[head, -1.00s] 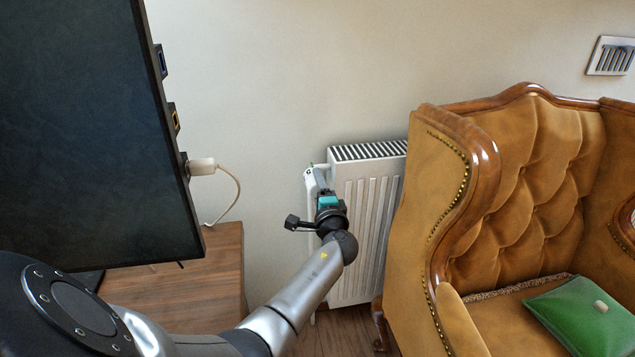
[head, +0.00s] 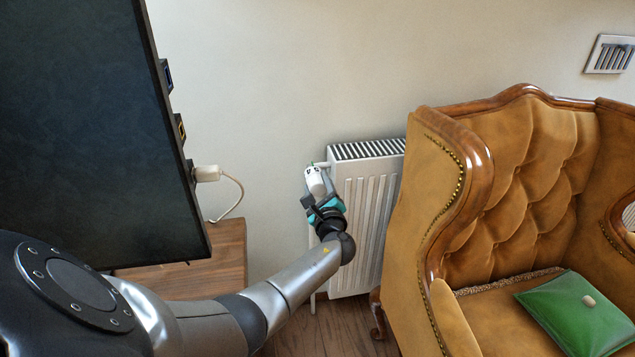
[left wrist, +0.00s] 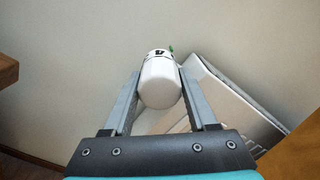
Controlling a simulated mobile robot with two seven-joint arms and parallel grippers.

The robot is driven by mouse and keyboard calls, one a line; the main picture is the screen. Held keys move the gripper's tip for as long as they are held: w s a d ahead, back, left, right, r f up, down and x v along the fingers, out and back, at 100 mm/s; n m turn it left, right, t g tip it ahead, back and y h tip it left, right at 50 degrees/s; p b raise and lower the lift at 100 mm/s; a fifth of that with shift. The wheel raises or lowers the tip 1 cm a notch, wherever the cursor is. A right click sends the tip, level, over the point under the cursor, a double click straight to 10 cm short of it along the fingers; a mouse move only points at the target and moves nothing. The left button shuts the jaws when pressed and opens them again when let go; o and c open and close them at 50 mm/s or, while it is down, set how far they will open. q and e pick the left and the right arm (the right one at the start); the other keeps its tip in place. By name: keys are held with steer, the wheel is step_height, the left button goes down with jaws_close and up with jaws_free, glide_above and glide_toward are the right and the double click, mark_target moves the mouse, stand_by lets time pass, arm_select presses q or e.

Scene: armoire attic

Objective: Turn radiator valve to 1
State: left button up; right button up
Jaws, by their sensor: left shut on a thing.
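The white radiator valve (head: 314,180) is at the upper left end of the white radiator (head: 362,225). In the left wrist view the valve (left wrist: 160,85) is a white rounded cylinder with dark markings near its far end, too small to read surely. A small green part (left wrist: 171,48) shows beside them. My left gripper (head: 317,190) is shut on the valve, one finger on each side. It also shows in the left wrist view (left wrist: 160,95). My right gripper is not in view.
A tan leather armchair (head: 520,190) with a green cushion (head: 577,310) stands close to the radiator's right. A wooden cabinet (head: 225,262) and a large dark panel (head: 80,130) with a white plug (head: 207,173) are on the left. Floor shows between cabinet and chair.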

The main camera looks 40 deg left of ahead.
arm_select(q)
steer(key=shift+r+m, duration=0.1)
steer(key=shift+m, duration=0.4)
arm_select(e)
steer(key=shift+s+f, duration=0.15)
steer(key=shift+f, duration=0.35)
arm_select(q)
steer(key=o, duration=1.4)
steer(key=shift+c, duration=0.2)
steer(key=shift+s+d+p, duration=0.15)
steer(key=shift+d+p, duration=0.05)
steer(key=shift+p, duration=0.15)
steer(key=p+v, duration=0.2)
steer(key=v, duration=0.3)
steer(key=p+v, duration=0.3)
steer(key=v, duration=0.6)
steer(key=shift+s+d, duration=0.2)
steer(key=shift+d, duration=0.05)
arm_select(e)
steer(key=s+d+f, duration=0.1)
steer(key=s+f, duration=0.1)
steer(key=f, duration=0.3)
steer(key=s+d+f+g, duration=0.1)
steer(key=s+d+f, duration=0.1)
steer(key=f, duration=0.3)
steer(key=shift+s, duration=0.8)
arm_select(q)
steer(key=shift+d, duration=0.1)
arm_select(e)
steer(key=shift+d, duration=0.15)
